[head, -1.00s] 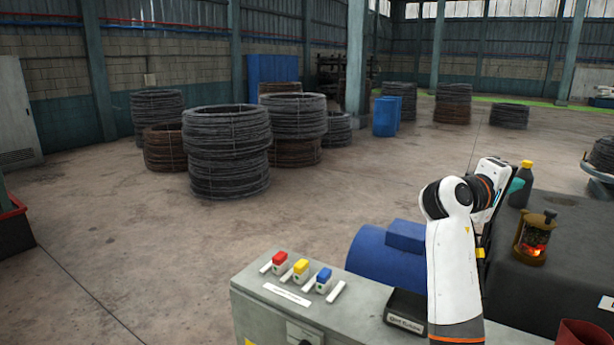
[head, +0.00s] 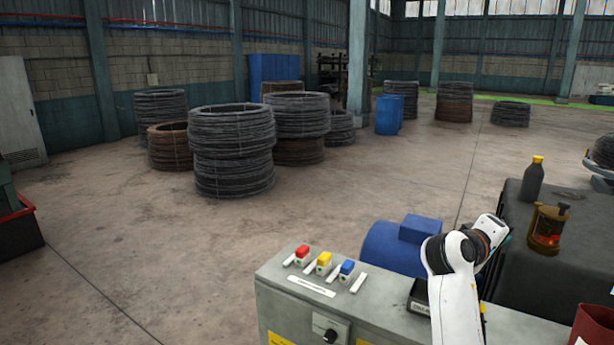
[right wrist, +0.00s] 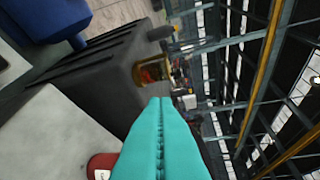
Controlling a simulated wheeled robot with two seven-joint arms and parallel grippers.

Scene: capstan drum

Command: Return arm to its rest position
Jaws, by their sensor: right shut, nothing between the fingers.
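My right arm (head: 455,290) is white and comes up from the bottom of the head view, bent at the elbow, with its forearm pointing right. It reaches over the grey control cabinet (head: 400,328). My right gripper (right wrist: 161,102) shows in the right wrist view as two teal fingers pressed together with nothing between them. In the head view the gripper is mostly hidden behind the forearm. My left gripper is not in view.
The cabinet top carries red (head: 302,253), yellow (head: 324,261) and blue (head: 347,269) switches. A blue motor (head: 392,245) stands behind it. A red container (head: 592,325) is nearby.

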